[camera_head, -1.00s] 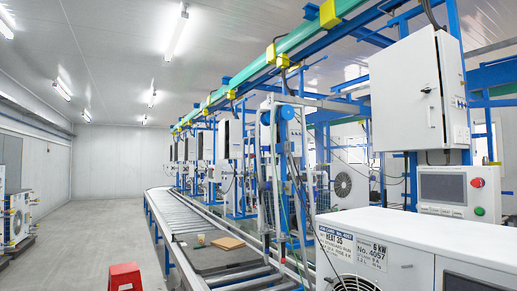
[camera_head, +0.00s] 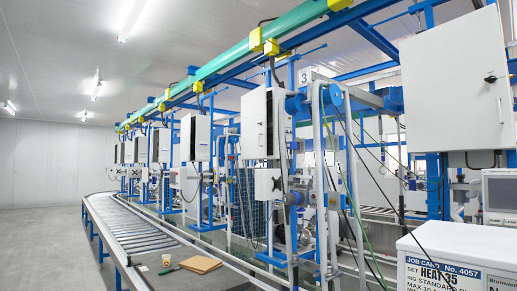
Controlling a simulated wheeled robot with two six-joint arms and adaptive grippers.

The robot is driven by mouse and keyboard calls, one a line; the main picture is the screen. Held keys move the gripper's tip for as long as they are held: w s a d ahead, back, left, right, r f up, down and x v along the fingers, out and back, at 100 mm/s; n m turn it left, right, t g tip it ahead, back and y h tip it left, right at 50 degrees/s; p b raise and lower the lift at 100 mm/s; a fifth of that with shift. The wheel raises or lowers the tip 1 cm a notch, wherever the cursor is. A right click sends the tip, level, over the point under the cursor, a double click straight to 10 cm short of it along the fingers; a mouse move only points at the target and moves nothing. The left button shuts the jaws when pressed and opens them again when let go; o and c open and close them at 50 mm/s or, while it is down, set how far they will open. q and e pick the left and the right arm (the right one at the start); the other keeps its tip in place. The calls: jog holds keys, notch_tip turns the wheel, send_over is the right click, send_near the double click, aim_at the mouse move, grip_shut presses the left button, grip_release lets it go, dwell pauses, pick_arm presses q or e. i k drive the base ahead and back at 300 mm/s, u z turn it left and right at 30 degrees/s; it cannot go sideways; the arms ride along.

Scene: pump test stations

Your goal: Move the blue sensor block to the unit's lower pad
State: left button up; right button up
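I cannot pick out the blue sensor block among the many blue frame parts. Neither of my grippers is in view.
A roller conveyor (camera_head: 125,228) runs back along the left, with a brown board (camera_head: 201,264) and a small cup (camera_head: 167,260) on its near end. Blue-framed test stations line its right side. A white cabinet (camera_head: 455,85) hangs at upper right. The floor (camera_head: 45,240) at left is clear.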

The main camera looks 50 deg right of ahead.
aim_at(292, 145)
jog(key=i, duration=1.8)
jog(key=z, duration=3.85)
